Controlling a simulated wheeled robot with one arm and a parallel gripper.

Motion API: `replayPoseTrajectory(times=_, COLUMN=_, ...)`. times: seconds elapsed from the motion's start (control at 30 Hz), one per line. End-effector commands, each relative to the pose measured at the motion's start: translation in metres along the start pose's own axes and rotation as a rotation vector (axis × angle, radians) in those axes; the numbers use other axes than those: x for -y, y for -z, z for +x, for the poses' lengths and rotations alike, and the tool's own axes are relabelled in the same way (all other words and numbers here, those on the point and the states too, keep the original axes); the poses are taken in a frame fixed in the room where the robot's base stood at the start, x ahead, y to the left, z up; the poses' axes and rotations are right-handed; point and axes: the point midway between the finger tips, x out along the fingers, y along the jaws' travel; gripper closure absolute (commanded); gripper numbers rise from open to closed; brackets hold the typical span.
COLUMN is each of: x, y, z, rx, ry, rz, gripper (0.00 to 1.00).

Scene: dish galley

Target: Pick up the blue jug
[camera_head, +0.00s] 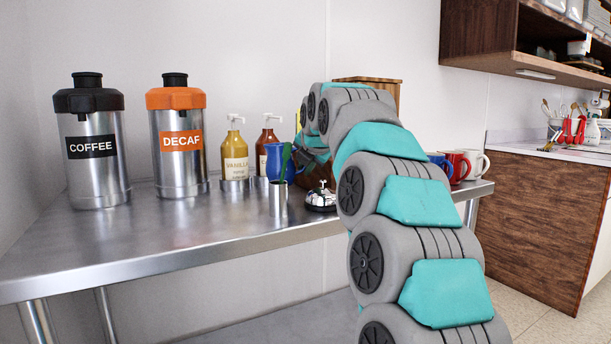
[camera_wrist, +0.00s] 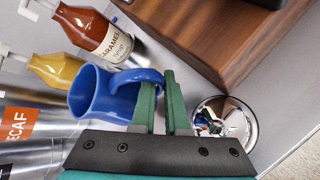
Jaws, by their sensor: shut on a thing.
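The blue jug (camera_head: 271,160) is on the steel counter's right half, in front of the syrup bottles; I cannot tell whether its base touches the counter. In the wrist view the jug (camera_wrist: 94,95) is at the left, its handle reaching toward my green fingers. My gripper (camera_wrist: 160,80) is shut on the jug's handle, with one finger through the handle loop.
A steel cup (camera_head: 278,198) stands just in front of the jug. A wooden box (camera_wrist: 235,40) is close by the fingers. Vanilla (camera_head: 235,150) and caramel (camera_head: 266,143) bottles stand behind. Coffee (camera_head: 95,160) and decaf (camera_head: 180,155) urns are left.

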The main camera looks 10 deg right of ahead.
Motion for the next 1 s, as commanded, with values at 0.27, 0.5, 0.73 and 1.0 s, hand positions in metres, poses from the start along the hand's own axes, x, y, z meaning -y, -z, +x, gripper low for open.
replayPoseTrajectory(times=0.27, x=-0.013, y=-0.014, z=-0.012, rx=0.004, ry=-0.004, rz=0.000, gripper=1.00)
replayPoseTrajectory(times=0.5, x=-0.022, y=-0.022, z=-0.022, rx=0.004, ry=-0.005, rz=0.001, gripper=1.00)
replayPoseTrajectory(times=0.73, x=-0.028, y=-0.028, z=-0.027, rx=0.003, ry=-0.002, rz=0.001, gripper=1.00)
replayPoseTrajectory(times=1.0, x=-0.033, y=-0.033, z=-0.033, rx=0.003, ry=-0.003, rz=0.000, gripper=1.00)
